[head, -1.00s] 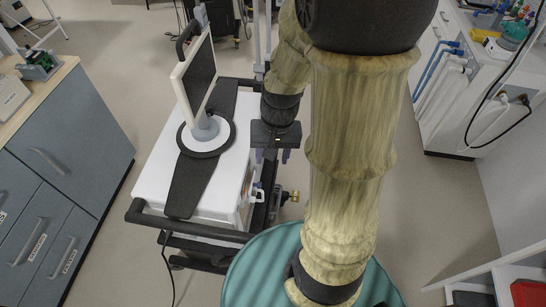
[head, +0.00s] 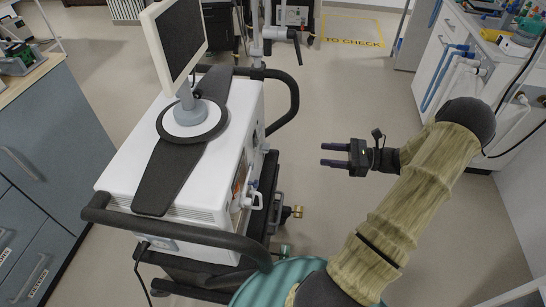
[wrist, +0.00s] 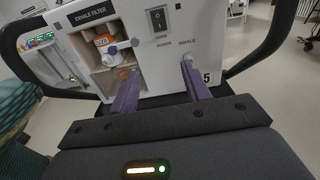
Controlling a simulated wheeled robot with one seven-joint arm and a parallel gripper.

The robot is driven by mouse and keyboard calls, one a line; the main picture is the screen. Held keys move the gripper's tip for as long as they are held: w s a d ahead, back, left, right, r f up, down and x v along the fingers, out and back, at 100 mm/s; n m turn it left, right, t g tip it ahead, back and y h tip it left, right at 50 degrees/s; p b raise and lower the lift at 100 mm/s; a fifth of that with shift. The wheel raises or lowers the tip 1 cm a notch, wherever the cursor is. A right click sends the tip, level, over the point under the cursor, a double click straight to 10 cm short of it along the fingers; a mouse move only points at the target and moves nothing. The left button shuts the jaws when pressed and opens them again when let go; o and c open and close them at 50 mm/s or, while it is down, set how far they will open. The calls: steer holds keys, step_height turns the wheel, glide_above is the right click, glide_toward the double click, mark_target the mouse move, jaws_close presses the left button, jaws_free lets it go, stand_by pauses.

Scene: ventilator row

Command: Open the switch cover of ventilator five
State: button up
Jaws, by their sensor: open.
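The ventilator (head: 195,170) is a white box on a cart at left centre in the head view, with a screen on top. In the wrist view the purple fingers (wrist: 159,68) show below the switch, apart from each other.
An open filter compartment (wrist: 108,45) lies left of the switch, and an inhale port (wrist: 188,60) lies below right. Black cart rails (head: 180,222) stick out at the ventilator's ends. The floor around my gripper is clear.

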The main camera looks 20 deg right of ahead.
mark_target(262, 139)
steer(key=shift+d, duration=0.2)
steer(key=x, duration=1.7)
steer(key=shift+w+a, duration=0.15)
steer(key=shift+a, duration=0.05)
steer(key=shift+r, duration=0.15)
steer(key=c, duration=1)
steer(key=shift+d+r, duration=0.1)
